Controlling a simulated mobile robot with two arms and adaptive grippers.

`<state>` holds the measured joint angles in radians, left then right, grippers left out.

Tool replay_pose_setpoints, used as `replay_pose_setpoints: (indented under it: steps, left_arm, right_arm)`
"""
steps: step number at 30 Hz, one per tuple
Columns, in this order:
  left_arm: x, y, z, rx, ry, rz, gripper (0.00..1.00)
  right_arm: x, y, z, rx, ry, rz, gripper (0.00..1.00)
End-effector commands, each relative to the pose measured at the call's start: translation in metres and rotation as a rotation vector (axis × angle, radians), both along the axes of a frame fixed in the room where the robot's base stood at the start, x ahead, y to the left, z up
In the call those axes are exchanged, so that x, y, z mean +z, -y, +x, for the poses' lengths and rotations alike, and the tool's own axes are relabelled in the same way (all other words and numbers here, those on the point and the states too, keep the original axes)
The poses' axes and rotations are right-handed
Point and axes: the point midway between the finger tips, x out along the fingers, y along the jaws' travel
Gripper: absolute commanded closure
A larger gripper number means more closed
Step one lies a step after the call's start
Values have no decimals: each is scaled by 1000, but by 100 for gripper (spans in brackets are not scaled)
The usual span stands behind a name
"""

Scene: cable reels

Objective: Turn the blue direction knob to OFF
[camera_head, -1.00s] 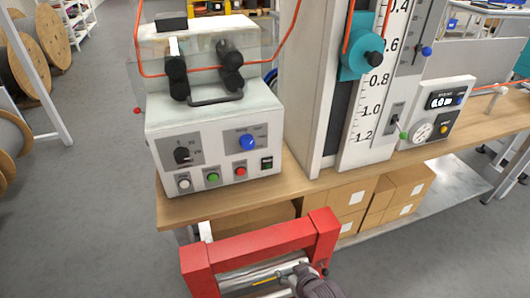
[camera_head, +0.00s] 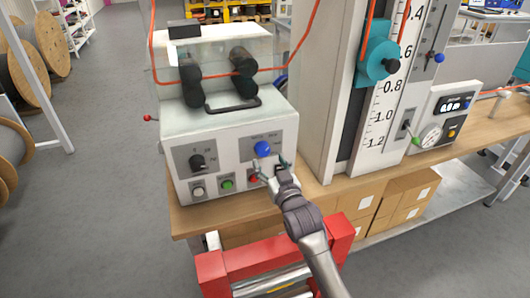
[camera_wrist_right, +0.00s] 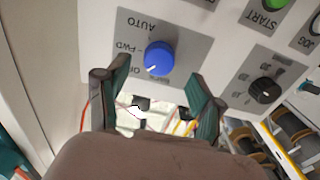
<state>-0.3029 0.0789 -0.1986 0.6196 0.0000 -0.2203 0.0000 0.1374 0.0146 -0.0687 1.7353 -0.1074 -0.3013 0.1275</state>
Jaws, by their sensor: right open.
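The blue direction knob (camera_head: 263,149) sits on a grey plate on the front of the white control box (camera_head: 232,133), upper right of its panel. In the right wrist view the blue knob (camera_wrist_right: 159,58) appears upside down, with a white pointer mark and labels AUTO, FWD and a partly hidden one starting with O. My right gripper (camera_head: 272,168) is open just below the knob in the head view. In the right wrist view its two fingers (camera_wrist_right: 160,100) are spread, apart from the knob, which lies just beyond the tips. My left gripper is not in view.
A black knob (camera_head: 197,162) and white, green (camera_head: 227,184) and red (camera_head: 253,178) buttons share the panel. A red frame (camera_head: 275,262) stands in front of the wooden bench (camera_head: 190,220). A tall scale column (camera_head: 330,100) stands to the right.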

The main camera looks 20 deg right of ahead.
Motion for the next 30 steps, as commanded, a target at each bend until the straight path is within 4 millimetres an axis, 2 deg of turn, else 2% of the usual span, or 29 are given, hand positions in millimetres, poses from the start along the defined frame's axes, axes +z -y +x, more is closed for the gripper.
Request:
replay_pose_setpoints:
  steps: [3,9,20,30]
  left_arm:
    - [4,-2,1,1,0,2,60]
    - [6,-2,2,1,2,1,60]
    - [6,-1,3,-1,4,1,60]
    - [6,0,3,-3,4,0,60]
  right_arm:
    - [2,-1,22,0,-1,0,33]
    - [0,-1,41,-1,-2,-1,33]
    - [-1,-1,45,0,-2,-1,35]
    - [-1,-1,44,0,-2,-1,91]
